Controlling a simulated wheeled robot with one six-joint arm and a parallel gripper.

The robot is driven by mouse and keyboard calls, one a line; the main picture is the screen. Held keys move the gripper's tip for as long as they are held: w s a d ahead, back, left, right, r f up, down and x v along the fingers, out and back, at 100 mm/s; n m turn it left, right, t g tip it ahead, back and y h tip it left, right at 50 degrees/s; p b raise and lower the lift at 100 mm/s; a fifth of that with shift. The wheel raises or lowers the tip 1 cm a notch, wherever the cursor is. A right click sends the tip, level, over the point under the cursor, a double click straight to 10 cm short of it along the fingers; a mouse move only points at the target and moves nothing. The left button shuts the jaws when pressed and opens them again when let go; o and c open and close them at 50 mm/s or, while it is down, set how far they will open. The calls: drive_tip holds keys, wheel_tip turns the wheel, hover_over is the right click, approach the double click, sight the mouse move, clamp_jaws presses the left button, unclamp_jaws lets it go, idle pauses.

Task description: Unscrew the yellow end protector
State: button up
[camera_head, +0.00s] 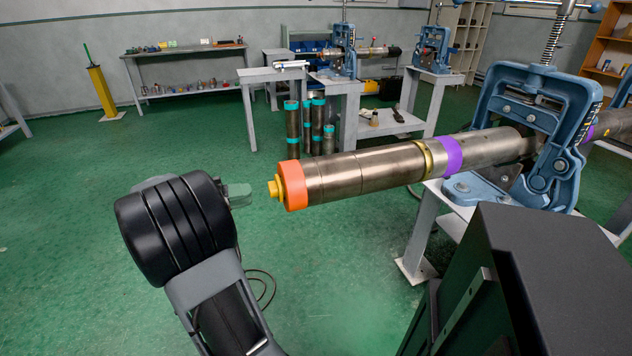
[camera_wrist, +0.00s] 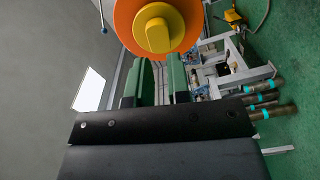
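The yellow end protector (camera_head: 273,187) sits in the orange-ringed end of a long steel pipe (camera_head: 370,168). In the wrist view the protector (camera_wrist: 157,30) is a round yellow disc with a raised grip bar, inside the orange ring (camera_wrist: 126,18). My gripper (camera_head: 240,194) is just left of the protector in the head view, apart from it. In the wrist view my gripper (camera_wrist: 160,78) shows two green fingers with a gap between them, empty, below the protector in the picture. The far side of the protector is hidden.
A blue pipe vise (camera_head: 535,110) on a stand holds the pipe at the right. Back tables (camera_head: 185,52) carry small parts. Upright pipes (camera_head: 292,125) and more vises stand behind. A yellow post (camera_head: 101,90) is at the left. The green floor around my gripper is mostly clear.

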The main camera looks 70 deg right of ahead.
drive_tip(key=shift+o, duration=0.6)
drive_tip(key=p+v, duration=1)
drive_tip(key=v, duration=0.3)
drive_tip(key=shift+w+a, duration=0.2)
drive_tip(key=shift+w, duration=0.15)
